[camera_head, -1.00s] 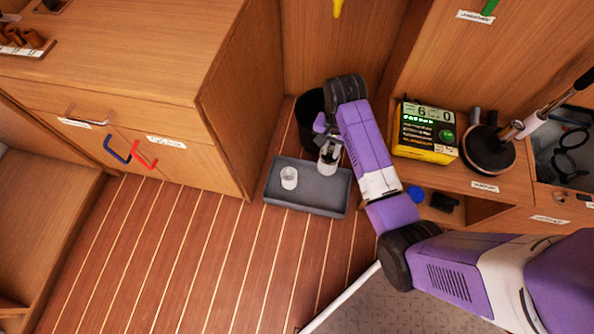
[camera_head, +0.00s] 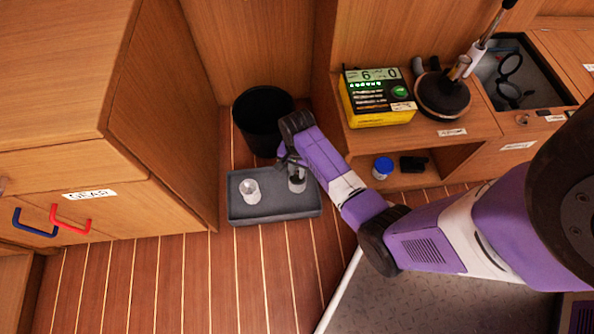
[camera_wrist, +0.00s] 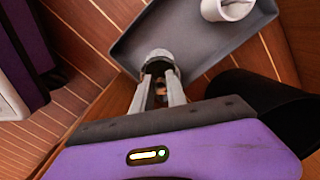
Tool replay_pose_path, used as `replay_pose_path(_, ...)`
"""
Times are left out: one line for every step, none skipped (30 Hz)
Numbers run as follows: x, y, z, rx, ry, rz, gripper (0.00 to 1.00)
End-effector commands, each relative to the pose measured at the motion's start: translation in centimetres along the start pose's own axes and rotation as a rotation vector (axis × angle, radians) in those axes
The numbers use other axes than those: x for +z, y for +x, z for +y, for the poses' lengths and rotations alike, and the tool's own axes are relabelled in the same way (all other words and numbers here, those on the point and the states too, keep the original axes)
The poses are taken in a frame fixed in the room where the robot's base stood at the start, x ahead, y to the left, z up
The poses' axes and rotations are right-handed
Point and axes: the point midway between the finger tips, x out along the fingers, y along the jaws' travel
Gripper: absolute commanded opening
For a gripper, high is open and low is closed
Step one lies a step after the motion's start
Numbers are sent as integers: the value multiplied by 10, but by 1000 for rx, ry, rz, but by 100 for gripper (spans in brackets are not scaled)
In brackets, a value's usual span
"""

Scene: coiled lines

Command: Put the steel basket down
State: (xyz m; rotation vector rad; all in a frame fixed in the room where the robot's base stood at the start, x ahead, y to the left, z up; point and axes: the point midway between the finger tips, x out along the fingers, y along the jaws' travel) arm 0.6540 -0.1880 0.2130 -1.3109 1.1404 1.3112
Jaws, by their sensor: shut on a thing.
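The steel basket (camera_head: 297,184) is a small grey metal cylinder at the right part of the grey tray (camera_head: 275,213). My gripper (camera_head: 292,164) comes in from the right and is shut on its top. In the wrist view the basket (camera_wrist: 158,56) shows beyond the two fingertips, by the tray's edge (camera_wrist: 122,48). I cannot tell whether it touches the tray floor; the fingers hide part of it. A white cup (camera_head: 250,191) stands in the left part of the tray, apart from the basket.
A black bin (camera_head: 262,122) stands right behind the tray. A wooden cabinet (camera_head: 165,120) is close on the left. A shelf unit on the right holds a yellow meter (camera_head: 376,97), with a blue-lidded jar (camera_head: 382,168) below. Bare floor (camera_head: 200,275) lies in front.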

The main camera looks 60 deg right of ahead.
Motion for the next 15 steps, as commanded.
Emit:
replay_pose_path(0, 5, 0, -1, 0, 0, 0)
replay_pose_path(0, 6, 0, -1, 0, 1, 0)
replay_pose_path(0, 7, 0, -1, 0, 0, 0)
replay_pose_path(0, 9, 0, -1, 0, 0, 0)
replay_pose_path(0, 10, 0, 0, 0, 0, 0)
replay_pose_path(0, 14, 0, 0, 0, 0, 0)
replay_pose_path(0, 18, 0, 0, 0, 0, 0)
replay_pose_path(0, 22, 0, 0, 0, 0, 0)
replay_pose_path(0, 29, 0, 0, 1, 0, 0)
replay_pose_path(0, 34, 0, 0, 1, 0, 0)
replay_pose_path(0, 39, 0, 1, 1, -1, 0)
replay_pose_path(0, 45, 0, 1, 1, -1, 0)
replay_pose_path(-1, 48, 0, 0, 1, 0, 0)
replay_pose_path(-1, 50, 0, -1, 1, 0, 0)
replay_pose_path(-1, 51, 0, -1, 1, 1, 0)
